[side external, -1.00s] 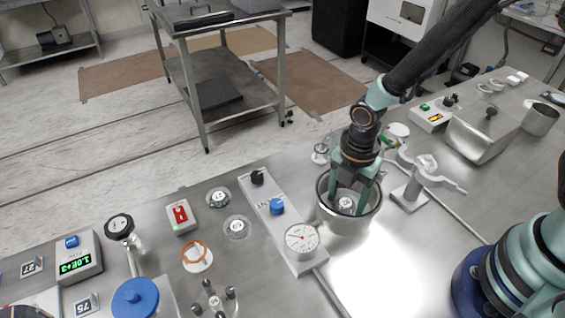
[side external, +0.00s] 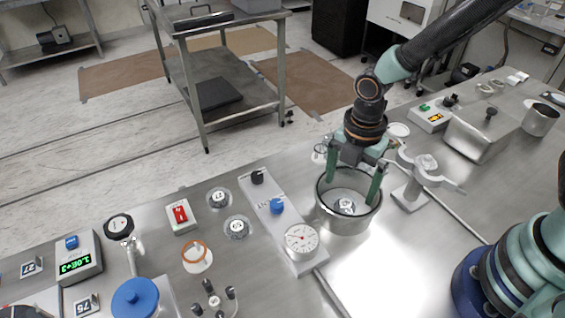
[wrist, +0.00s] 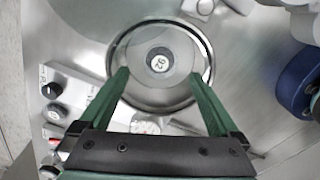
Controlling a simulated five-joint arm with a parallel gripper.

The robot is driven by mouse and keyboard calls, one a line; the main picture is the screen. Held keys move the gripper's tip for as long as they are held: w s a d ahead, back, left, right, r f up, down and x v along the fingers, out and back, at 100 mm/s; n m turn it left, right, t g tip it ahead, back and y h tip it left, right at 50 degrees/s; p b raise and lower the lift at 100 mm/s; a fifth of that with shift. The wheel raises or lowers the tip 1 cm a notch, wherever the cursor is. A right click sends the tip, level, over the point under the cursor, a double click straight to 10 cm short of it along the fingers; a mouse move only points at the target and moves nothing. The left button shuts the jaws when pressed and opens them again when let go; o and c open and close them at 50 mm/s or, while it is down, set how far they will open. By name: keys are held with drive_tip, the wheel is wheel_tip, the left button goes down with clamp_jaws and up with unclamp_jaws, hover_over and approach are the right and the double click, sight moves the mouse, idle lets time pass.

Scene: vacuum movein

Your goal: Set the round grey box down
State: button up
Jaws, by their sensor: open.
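The round grey box (side external: 346,206) sits on the floor of a round metal pot; its small numbered top shows in the side view. In the wrist view its pale label (wrist: 159,62) lies near the middle of the pot's ring (wrist: 208,48). My gripper (side external: 350,185) is open, its two green fingers spread wide over the pot (side external: 345,228). The fingers are apart from the box, one on each side of it. I cannot tell whether the fingertips touch the pot rim. The box's lower part is hard to make out.
A panel with a black knob, blue knob and dial gauge (side external: 301,239) lies left of the pot. A grey clamp stand (side external: 411,190) stands close on its right. Two round numbered pieces (side external: 220,197) lie farther left. Bare metal table shows in front of the pot.

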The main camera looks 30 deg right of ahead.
sight(345, 203)
drive_tip(key=s+d+r+m+t, duration=0.1)
drive_tip(key=d+r+m+t, duration=0.1)
drive_tip(key=d+r+m, duration=0.4)
drive_tip(key=s+d+r+m+t, duration=0.1)
drive_tip(key=d+r+m+t, duration=0.2)
drive_tip(key=r+m, duration=0.9)
drive_tip(key=d+m, duration=0.3)
drive_tip(key=m, duration=0.1)
drive_tip(key=shift+d+r+t, duration=0.25)
drive_tip(key=shift+r+t, duration=0.05)
drive_tip(key=shift+r, duration=0.05)
